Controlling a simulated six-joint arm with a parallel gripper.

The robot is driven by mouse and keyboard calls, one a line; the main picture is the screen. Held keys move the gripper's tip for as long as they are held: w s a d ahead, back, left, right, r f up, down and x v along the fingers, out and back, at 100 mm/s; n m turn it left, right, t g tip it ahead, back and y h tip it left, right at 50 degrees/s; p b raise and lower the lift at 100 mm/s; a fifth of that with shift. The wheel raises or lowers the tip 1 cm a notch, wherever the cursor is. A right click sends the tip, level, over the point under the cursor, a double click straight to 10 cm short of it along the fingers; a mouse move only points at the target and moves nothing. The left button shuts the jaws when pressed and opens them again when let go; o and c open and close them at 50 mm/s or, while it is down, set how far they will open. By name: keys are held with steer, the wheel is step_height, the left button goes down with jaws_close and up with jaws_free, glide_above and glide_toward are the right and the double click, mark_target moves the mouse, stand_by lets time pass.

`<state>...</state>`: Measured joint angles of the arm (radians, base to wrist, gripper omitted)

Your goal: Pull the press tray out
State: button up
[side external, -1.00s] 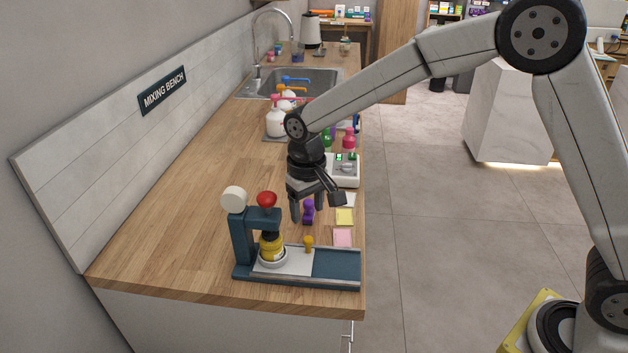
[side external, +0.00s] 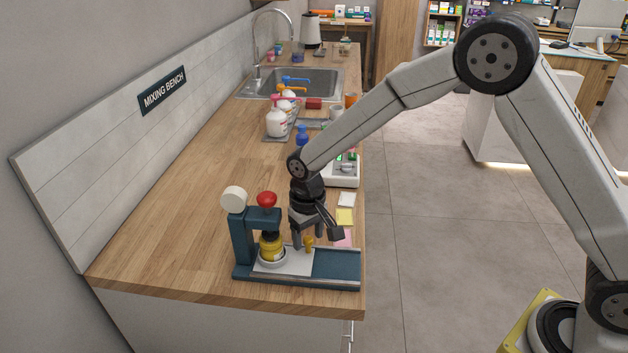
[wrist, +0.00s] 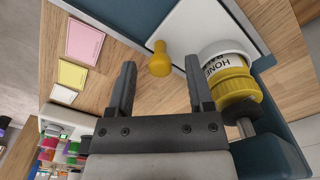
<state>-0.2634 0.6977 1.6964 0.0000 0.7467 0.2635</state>
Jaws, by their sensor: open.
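The press (side external: 241,240) is a dark teal frame with a red knob on top, at the near end of the wooden counter. Its light grey tray (side external: 294,264) lies on the teal base and carries a small yellow knob (side external: 309,243). A white and yellow jar (side external: 271,250) labelled "HONE…" sits on the tray under the press head. My gripper (side external: 308,244) points down just beside the yellow knob. In the wrist view, my gripper (wrist: 162,88) is open and empty, with the yellow knob (wrist: 160,60) ahead between the fingers. I cannot tell whether a finger touches it.
Pink, yellow and white notes (wrist: 84,41) lie on the counter behind the tray. A white scale (side external: 343,172), bottles (side external: 277,121) and a sink (side external: 290,84) stand farther back. The base's right end (side external: 337,266) is bare. The counter left of the press is clear.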

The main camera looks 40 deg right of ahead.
steer(key=shift+f, duration=0.1)
jaws_close()
stand_by(1.5)
